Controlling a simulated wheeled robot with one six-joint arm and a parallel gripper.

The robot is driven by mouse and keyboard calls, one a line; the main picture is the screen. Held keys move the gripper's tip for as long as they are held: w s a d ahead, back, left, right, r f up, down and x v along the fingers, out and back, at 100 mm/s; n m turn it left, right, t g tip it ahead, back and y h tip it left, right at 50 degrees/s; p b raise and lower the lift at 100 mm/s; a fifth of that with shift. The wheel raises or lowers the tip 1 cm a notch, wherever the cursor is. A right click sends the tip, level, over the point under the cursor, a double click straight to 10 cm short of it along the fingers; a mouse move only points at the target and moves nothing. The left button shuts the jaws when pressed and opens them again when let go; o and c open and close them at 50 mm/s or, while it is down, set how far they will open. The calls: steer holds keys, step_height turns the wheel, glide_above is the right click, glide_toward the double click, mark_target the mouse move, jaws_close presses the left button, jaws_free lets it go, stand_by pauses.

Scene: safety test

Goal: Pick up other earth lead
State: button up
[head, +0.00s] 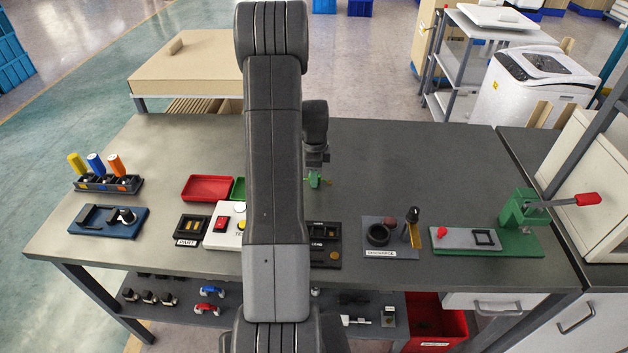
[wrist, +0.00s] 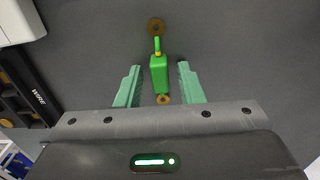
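A green earth lead (wrist: 158,75) with a yellow band and a thin green tip lies on the dark grey worktop in the wrist view. Its tip points at a brass-coloured disc (wrist: 156,25), and a small brass ring (wrist: 163,99) shows at its near end. My gripper (wrist: 157,80) is open, with its green fingers on either side of the lead and a visible gap at each side. In the head view my gripper (head: 318,180) is low over the bench, right of my arm. The lead cannot be told apart from the green fingers there.
The workbench (head: 400,150) is clear behind and right of my gripper. A black fixture (head: 324,245), a grey fixture (head: 393,237) and a green press (head: 490,238) line its front. Red tray (head: 208,188) and screwdriver rack (head: 108,184) stand left. My arm hides the middle.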

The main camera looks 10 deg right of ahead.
jaws_close()
steer(key=shift+r+p, duration=1.75)
steer(key=shift+r, duration=1.55)
steer(key=shift+s+f, duration=0.1)
